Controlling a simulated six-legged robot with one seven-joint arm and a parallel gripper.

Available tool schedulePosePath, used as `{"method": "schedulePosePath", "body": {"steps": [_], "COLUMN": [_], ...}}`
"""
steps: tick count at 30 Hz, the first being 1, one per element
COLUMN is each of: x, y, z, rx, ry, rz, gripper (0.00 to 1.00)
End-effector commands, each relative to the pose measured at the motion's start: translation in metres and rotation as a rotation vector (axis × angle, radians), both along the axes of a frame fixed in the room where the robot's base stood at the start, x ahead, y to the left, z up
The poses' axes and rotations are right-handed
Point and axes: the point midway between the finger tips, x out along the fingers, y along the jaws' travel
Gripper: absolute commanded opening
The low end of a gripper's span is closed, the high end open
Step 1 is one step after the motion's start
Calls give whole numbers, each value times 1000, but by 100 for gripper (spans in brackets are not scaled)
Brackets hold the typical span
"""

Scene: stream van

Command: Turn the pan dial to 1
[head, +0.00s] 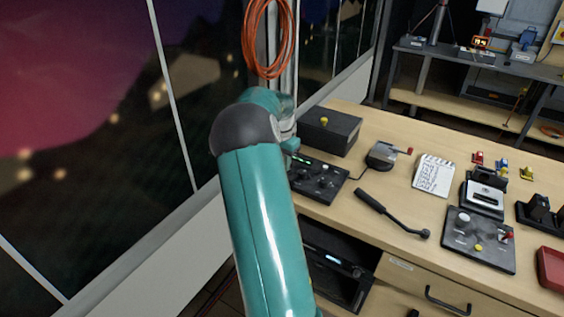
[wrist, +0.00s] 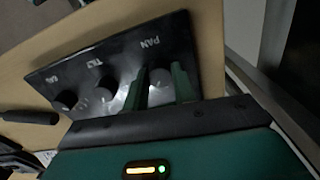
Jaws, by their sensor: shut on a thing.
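A black control panel (head: 328,186) lies on the wooden desk near the window side, partly hidden by my arm in the head view. In the wrist view the panel (wrist: 125,55) carries a row of round black dials, with PAN and TILT labels readable. The pan dial (wrist: 160,78) is at the right end, under the PAN label. My gripper (wrist: 160,76) has its green fingers on either side of this dial and is shut on it. The tilt dial (wrist: 106,90) is left of the fingers. The pan dial's scale and pointer cannot be read. The fingers are hidden in the head view.
A small dark device (head: 381,155), a black-handled lever (head: 390,213) and a clapperboard (head: 434,175) are to the right. Another knobbed panel (head: 480,239) lies farther right. The window is at left.

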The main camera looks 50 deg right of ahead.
Motion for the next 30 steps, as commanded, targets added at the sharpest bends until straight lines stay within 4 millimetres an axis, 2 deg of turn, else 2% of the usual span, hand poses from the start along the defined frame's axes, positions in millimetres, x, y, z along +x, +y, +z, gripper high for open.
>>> {"method": "schedulePosePath", "body": {"steps": [30], "x": [0], "y": [0], "z": [1], "rx": [-1], "ry": [-2], "rz": [966], "gripper": [3]}}
